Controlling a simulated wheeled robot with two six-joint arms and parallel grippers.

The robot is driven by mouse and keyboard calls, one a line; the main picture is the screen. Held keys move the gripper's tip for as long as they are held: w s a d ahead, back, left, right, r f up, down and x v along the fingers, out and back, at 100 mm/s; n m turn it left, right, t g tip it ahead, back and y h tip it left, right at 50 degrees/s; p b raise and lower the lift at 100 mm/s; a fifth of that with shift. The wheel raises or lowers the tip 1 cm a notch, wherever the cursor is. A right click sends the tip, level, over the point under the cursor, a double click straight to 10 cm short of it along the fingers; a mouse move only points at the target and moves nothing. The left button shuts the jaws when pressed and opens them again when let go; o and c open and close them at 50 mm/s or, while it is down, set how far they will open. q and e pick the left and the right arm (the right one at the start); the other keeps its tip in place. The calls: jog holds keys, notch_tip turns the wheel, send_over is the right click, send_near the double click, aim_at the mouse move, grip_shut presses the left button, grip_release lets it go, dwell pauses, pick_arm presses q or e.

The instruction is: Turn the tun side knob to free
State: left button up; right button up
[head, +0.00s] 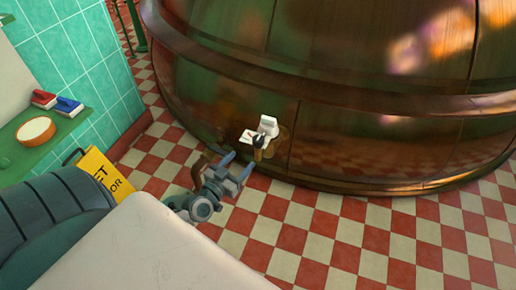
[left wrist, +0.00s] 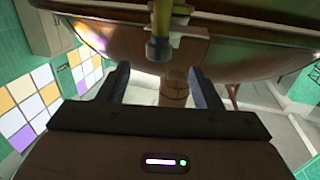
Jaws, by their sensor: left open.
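The copper tun (head: 350,70) fills the upper right of the head view, and its curved underside (left wrist: 230,50) spans the top of the left wrist view. Low on its side is a small dark knob (head: 258,141) with white pieces (head: 267,125) beside it. In the left wrist view a grey fitting (left wrist: 158,48) on a yellow stem shows ahead, probably this knob. My left gripper (head: 238,164) is open and empty. Its fingers point at the knob from the lower left, with a small gap that is hard to judge. My right gripper is out of view.
A green shelf (head: 45,135) at left holds a red block (head: 43,99), a blue block (head: 68,106) and a round wooden-rimmed item (head: 36,131). A yellow wet-floor sign (head: 97,172) stands below. The checked floor (head: 330,235) at right is clear.

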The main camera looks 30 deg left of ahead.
aim_at(255, 145)
pick_arm(q)
jog(key=w, duration=1.1)
jog(key=shift+r, duration=0.25)
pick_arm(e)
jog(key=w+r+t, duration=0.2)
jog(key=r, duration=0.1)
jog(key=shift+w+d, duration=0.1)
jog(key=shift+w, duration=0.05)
pick_arm(q)
jog(key=c, duration=1)
